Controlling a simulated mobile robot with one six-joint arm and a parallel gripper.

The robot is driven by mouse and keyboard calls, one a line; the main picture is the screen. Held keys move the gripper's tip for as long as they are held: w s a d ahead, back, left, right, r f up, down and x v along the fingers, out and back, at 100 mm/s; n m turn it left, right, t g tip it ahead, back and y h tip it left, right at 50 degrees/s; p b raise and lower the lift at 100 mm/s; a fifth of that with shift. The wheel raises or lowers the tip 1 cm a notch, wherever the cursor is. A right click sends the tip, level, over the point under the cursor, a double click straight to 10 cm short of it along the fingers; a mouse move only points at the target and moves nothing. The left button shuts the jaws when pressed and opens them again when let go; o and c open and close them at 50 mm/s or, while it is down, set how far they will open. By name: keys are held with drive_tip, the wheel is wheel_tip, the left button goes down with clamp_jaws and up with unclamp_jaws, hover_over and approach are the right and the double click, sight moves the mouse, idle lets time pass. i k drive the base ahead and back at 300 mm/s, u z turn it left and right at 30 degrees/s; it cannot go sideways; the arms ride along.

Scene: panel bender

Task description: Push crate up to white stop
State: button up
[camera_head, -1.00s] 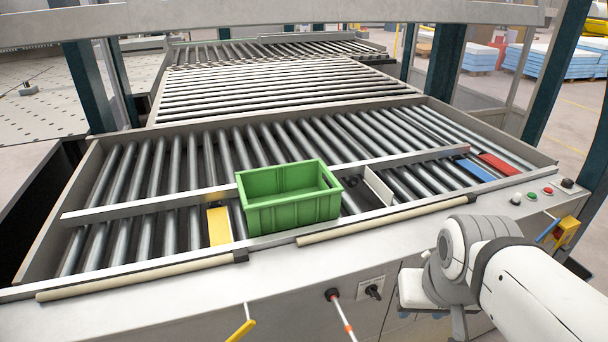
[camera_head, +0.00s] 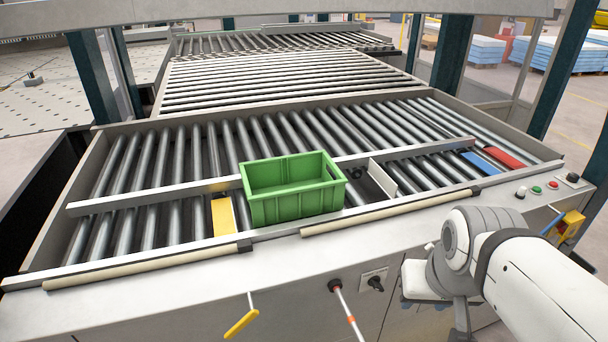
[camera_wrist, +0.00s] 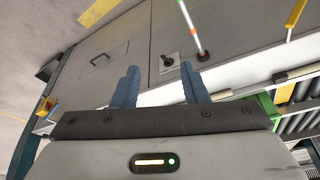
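The green crate (camera_head: 297,208) is empty and upright on the rollers, in a lane between a long metal rail and the front edge. The white stop (camera_head: 383,179) is an upright plate to its right, with a visible gap between them. A yellow marker strip (camera_head: 223,216) lies just left of the crate. My gripper (camera_wrist: 160,84) is open and empty in the wrist view, its two blue fingers apart before the grey machine front. A green part, apparently the crate, shows at the right edge (camera_wrist: 285,93).
Blue (camera_head: 481,164) and red (camera_head: 503,157) strips lie beyond the stop. Beige bars (camera_head: 390,212) line the front edge. A red-and-white handle (camera_head: 346,310), a yellow handle (camera_head: 241,323) and a black knob (camera_head: 376,284) stick out of the front.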

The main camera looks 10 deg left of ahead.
sight(295, 186)
drive_tip(key=z, duration=0.05)
drive_tip(key=k, duration=0.55)
drive_tip(key=u, duration=2.6)
drive_tip(key=k, duration=1.45)
drive_tip(key=z, duration=1.8)
drive_tip(key=i, duration=1)
